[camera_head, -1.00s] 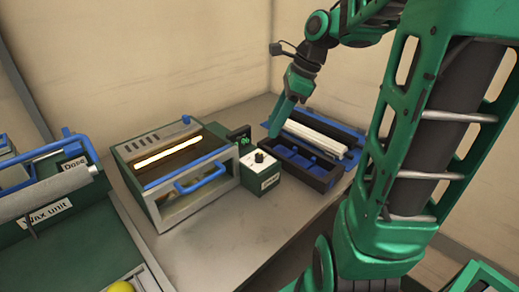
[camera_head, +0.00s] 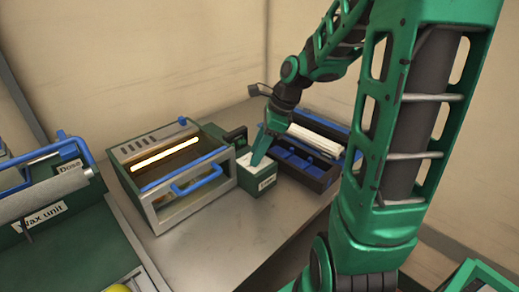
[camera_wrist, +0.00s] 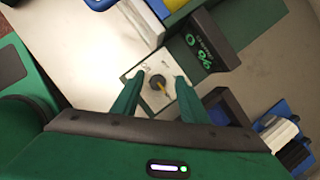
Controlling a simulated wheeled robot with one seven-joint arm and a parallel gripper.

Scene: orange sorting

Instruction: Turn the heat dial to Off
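My gripper (camera_wrist: 156,92) is open, with one green finger on each side of the knob and gaps showing between. In the head view my gripper (camera_head: 259,160) is down at the box top and hides the knob.
A heater unit (camera_head: 205,192) with a glowing bar and blue handle stands left of the box. A dark panel with green symbols (camera_wrist: 207,50) is beside the dial. A blue-and-black tray (camera_head: 310,180) stands close right. Bare table lies in front.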

